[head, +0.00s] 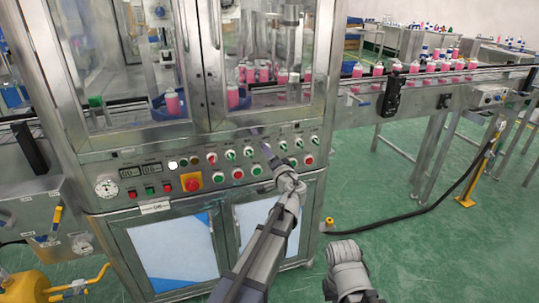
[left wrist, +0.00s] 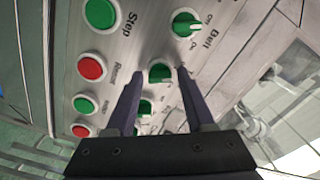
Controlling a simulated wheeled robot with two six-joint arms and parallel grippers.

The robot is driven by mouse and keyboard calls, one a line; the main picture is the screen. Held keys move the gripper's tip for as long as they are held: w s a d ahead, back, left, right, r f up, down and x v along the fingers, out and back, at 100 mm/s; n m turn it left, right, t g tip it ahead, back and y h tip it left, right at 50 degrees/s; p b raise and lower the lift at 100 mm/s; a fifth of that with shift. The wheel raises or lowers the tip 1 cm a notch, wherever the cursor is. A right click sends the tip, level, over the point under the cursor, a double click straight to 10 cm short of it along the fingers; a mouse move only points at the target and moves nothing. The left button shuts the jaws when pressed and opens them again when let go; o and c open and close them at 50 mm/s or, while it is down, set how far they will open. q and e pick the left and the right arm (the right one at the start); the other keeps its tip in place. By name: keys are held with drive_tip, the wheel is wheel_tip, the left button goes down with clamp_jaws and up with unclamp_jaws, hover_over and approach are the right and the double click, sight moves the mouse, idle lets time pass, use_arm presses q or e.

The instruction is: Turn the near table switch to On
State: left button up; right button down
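A green rotary switch (left wrist: 158,73) on the steel panel sits between the fingertips of my left gripper (left wrist: 161,70) in the left wrist view. The fingers are spread, with a gap visible on each side of the switch. Another green switch (left wrist: 186,23), marked Belt, is above it, and a third (left wrist: 145,107) shows between the fingers lower down. The label of the switch between the fingertips is too unclear to read. In the head view my left gripper (head: 267,150) reaches up to the panel and hides part of the switch row.
Green and red buttons (left wrist: 91,67) lie beside the switches. A red emergency stop (head: 192,182) sits at the panel's left. Glass doors (head: 265,60) stand above. A conveyor (head: 430,75) with pink bottles runs right. A black cable (head: 410,222) lies on green floor.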

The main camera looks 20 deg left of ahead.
use_arm(q)
clamp_jaws()
idle(0.5)
drive_tip(key=m, duration=1.1)
drive_tip(key=shift+m, duration=0.6)
idle(0.3)
drive_tip(key=shift+o, duration=1.2)
unclamp_jaws()
